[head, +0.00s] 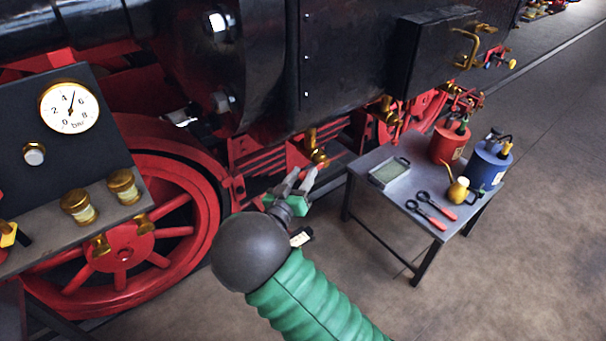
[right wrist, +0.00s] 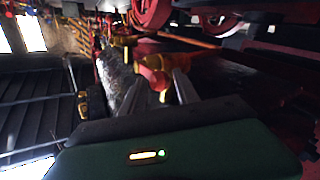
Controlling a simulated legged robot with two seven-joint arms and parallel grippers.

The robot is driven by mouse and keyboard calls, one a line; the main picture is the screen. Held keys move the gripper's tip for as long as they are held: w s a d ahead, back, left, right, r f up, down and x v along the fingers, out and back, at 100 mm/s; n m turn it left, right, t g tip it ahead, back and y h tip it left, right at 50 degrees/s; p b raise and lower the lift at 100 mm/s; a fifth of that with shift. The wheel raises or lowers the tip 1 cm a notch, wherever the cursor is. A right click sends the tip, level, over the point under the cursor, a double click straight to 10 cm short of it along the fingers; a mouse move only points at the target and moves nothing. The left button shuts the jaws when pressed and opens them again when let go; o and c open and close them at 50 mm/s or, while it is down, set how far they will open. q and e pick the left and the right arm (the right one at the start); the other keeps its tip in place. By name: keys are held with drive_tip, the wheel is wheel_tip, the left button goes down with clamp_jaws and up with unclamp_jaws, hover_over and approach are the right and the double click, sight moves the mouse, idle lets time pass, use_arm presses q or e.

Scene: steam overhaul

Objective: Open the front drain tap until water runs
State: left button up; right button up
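A brass drain tap (head: 316,152) sits low under the black cylinder of the red and black locomotive. A second brass tap (head: 387,110) sits further to the right along the same side. My left gripper is out of view.
A metal table (head: 372,206) at the right bears a tray (head: 390,172), red-handled tools (head: 430,210), an oil can (head: 457,191), and red (head: 447,146) and blue (head: 488,167) cans. A pressure gauge (head: 69,107) and red wheel (head: 165,248) are at the left.

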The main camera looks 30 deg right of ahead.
drive_tip(key=shift+w+a, duration=0.1)
drive_tip(key=shift+a, duration=0.2)
drive_tip(key=shift+c, duration=1.1)
drive_tip(key=shift+r, duration=0.1)
drive_tip(key=shift+c, duration=1.2)
drive_tip(key=shift+s+d, duration=0.2)
drive_tip(key=shift+d, duration=0.15)
clamp_jaws()
